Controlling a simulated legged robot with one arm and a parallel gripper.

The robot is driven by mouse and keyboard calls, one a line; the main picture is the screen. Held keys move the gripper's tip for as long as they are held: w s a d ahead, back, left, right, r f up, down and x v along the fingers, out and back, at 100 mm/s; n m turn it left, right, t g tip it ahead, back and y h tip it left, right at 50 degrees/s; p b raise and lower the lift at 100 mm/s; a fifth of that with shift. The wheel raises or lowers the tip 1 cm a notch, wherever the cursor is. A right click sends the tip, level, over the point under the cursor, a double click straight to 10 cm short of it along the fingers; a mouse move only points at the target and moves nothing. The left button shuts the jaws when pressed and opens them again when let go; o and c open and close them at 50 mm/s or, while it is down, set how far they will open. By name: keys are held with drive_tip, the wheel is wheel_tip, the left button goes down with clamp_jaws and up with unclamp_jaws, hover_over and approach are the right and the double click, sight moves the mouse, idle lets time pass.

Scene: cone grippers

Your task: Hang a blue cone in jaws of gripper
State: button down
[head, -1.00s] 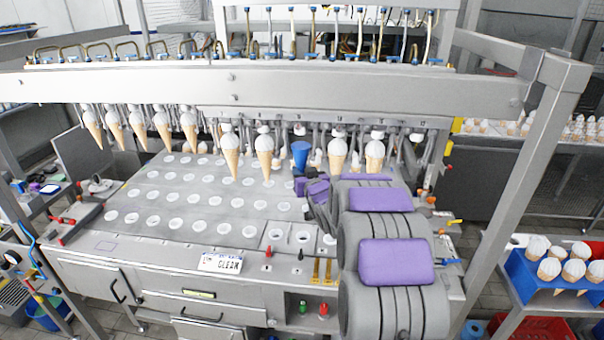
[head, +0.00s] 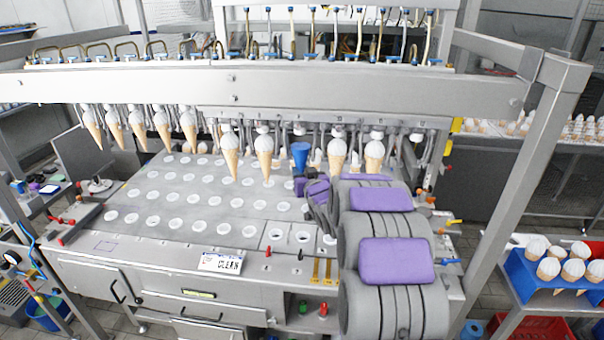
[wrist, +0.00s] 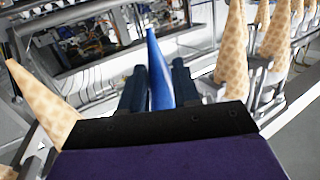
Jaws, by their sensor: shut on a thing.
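The blue cone (head: 300,156) is upright with its wide end up, in the row of hanging cones under the machine's beam. My gripper (head: 302,181) is just below it. In the wrist view the blue cone (wrist: 160,70) stands between the two dark fingers of my gripper (wrist: 159,88), which are shut on it. The machine's jaws (head: 300,129) are right above the cone in the head view. Whether they touch its rim cannot be told.
Waffle cones with white tops hang on both sides, the nearest at left (head: 264,150) and right (head: 337,152). A perforated metal plate (head: 150,205) lies below. A blue crate of cones (head: 525,275) stands at the right.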

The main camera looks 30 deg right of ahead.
drive_tip(key=shift+f, duration=0.5)
idle(0.7)
drive_tip(key=shift+c, duration=2.1)
unclamp_jaws()
drive_tip(key=shift+s+a+b, duration=0.15)
drive_tip(key=shift+b, duration=0.15)
drive_tip(key=s+a+b, duration=0.3)
drive_tip(key=s+a, duration=0.2)
drive_tip(key=s, duration=0.2)
drive_tip(key=shift+s+d, duration=0.1)
